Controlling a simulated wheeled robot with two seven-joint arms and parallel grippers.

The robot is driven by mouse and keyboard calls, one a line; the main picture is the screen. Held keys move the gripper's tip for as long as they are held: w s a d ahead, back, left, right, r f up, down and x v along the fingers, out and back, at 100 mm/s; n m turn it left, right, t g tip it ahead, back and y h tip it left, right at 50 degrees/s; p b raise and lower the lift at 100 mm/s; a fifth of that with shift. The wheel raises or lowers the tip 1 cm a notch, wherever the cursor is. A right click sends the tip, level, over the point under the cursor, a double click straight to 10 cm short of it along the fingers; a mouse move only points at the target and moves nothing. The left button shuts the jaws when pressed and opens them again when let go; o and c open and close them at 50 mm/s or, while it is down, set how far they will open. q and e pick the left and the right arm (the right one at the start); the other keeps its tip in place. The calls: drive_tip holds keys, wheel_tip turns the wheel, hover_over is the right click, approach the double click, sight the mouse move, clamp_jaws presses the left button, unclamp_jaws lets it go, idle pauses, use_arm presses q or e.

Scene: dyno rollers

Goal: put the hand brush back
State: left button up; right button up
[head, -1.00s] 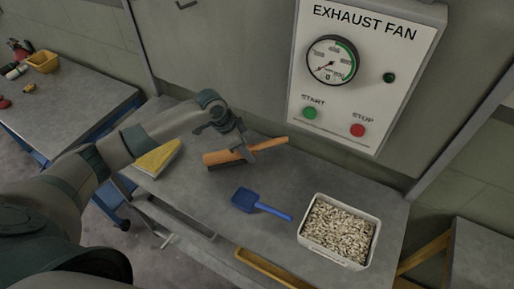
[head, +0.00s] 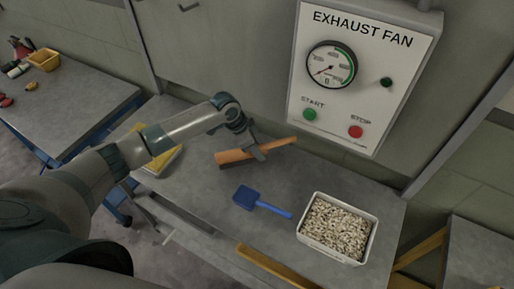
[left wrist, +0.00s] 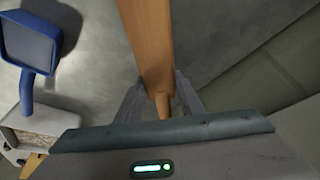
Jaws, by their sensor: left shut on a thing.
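The hand brush (head: 232,157) has an orange-brown wooden body and handle with dark bristles below. It is at the back of the grey bench, its handle pointing right. My left gripper (head: 256,150) is shut on the brush near the handle. In the left wrist view the brush's wood (left wrist: 147,40) runs between the two fingers (left wrist: 160,98). Whether the bristles touch the bench I cannot tell. My right gripper is not in view.
A blue scoop (head: 262,203) lies on the bench (head: 200,190) in front of the brush. A white bin of pale pellets (head: 337,228) stands at the right. A yellow object (head: 163,160) lies behind my left forearm. The exhaust fan panel (head: 360,75) is on the wall behind.

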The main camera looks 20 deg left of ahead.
use_arm(q)
drive_tip(key=shift+f, duration=0.1)
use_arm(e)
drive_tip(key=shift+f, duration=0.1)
use_arm(q)
drive_tip(key=o, duration=1)
drive_tip(key=shift+c, duration=0.2)
drive_tip(key=shift+o, duration=0.3)
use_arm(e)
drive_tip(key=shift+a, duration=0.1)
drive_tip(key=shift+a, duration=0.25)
use_arm(q)
drive_tip(key=shift+s+a+r, duration=0.1)
drive_tip(key=shift+a+r, duration=0.05)
drive_tip(key=shift+r, duration=0.5)
drive_tip(key=b+v, duration=0.3)
drive_tip(key=v, duration=0.8)
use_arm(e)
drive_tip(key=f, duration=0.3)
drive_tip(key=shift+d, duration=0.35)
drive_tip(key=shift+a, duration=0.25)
use_arm(q)
drive_tip(key=shift+f, duration=0.1)
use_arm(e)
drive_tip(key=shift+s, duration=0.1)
